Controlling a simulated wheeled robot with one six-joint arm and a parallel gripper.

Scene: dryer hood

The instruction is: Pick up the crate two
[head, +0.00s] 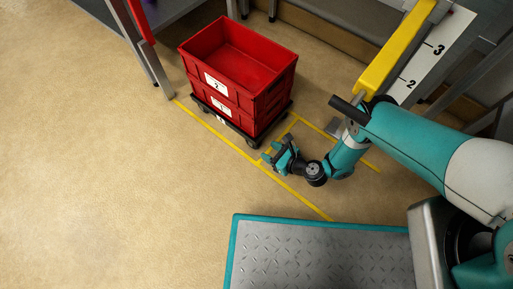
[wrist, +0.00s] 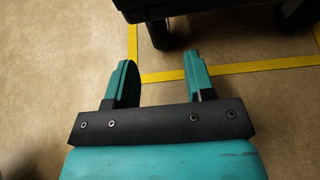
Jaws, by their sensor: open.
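Crate two (head: 216,85) is a red, open-topped, empty-looking box with a white label "2". It sits on top of another red crate (head: 219,107) labelled "1". Both rest on a low black wheeled dolly (head: 231,127). My gripper (head: 267,158) is open and empty, low near the floor, just right of and in front of the dolly, apart from the crates. The dolly's dark edge and a wheel (wrist: 159,34) show at the top there. Crate two is not visible in the wrist view.
Yellow floor lines (head: 254,160) mark bays around the dolly. A yellow beam (head: 395,48) with a white strip (head: 430,57) numbered 2 and 3 stands at the upper right. A grey metal post (head: 148,62) is left of the crates. Open tan floor (head: 100,190) lies at left.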

